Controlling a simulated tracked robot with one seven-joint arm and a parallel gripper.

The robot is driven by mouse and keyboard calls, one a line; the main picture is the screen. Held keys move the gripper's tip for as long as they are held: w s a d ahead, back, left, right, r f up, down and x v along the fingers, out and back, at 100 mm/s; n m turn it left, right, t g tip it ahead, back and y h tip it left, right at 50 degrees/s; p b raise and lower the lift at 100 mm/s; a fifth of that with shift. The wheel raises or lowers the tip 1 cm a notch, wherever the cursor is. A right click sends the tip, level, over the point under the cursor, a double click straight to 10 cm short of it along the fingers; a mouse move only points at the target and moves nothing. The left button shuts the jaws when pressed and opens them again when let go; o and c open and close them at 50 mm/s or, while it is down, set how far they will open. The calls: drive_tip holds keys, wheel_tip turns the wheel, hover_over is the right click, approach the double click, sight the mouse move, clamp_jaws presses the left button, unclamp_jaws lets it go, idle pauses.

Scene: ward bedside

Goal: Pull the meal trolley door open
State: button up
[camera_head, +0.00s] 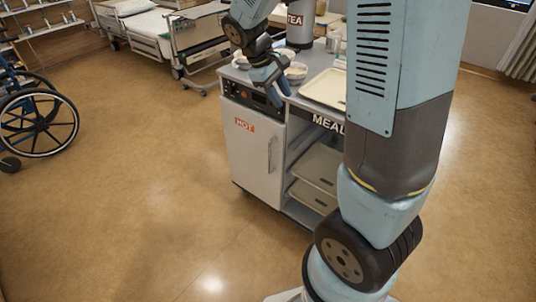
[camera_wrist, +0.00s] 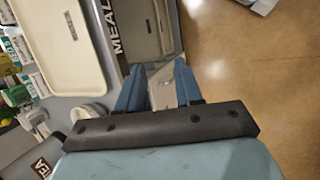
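The meal trolley (camera_head: 306,116) stands in the middle of the head view. Its pale door (camera_head: 250,165), marked HOT, looks shut on the left of the front. A slim vertical handle (camera_head: 270,153) sits near the door's right edge. My gripper (camera_head: 278,98) points down at the trolley's top front edge, by the dark control panel, above the handle and apart from it. In the wrist view, my gripper (camera_wrist: 159,70) has its two blue fingers spread, with nothing clearly held between them. A pale strip of the trolley shows in the gap; the handle is not clear there.
A cream tray (camera_head: 325,90) and bowls (camera_head: 295,72) are on the trolley top. Open shelves with trays (camera_head: 317,166) are right of the door. A wheelchair (camera_head: 35,120) is at left, a bed (camera_head: 150,30) behind. The floor (camera_head: 150,200) before the door is clear.

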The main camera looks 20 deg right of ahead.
drive_tip(key=w+a+f+n+h, duration=0.3)
drive_tip(key=w+f, duration=0.1)
drive_tip(key=f, duration=0.5)
drive_tip(key=w+a+f+n+h, duration=0.25)
drive_tip(key=w+f, duration=0.25)
drive_tip(key=f, duration=0.4)
drive_tip(key=n+t+h, duration=0.6)
drive_tip(key=n+t, duration=0.2)
drive_tip(key=n, duration=0.3)
approach(269, 154)
drive_tip(key=x, duration=1)
drive_tip(key=shift+w+d, duration=0.2)
drive_tip(key=shift+w, duration=0.05)
drive_tip(key=shift+r, duration=0.1)
drive_tip(key=shift+c, duration=0.5)
clamp_jaws()
drive_tip(key=shift+s+a, duration=0.15)
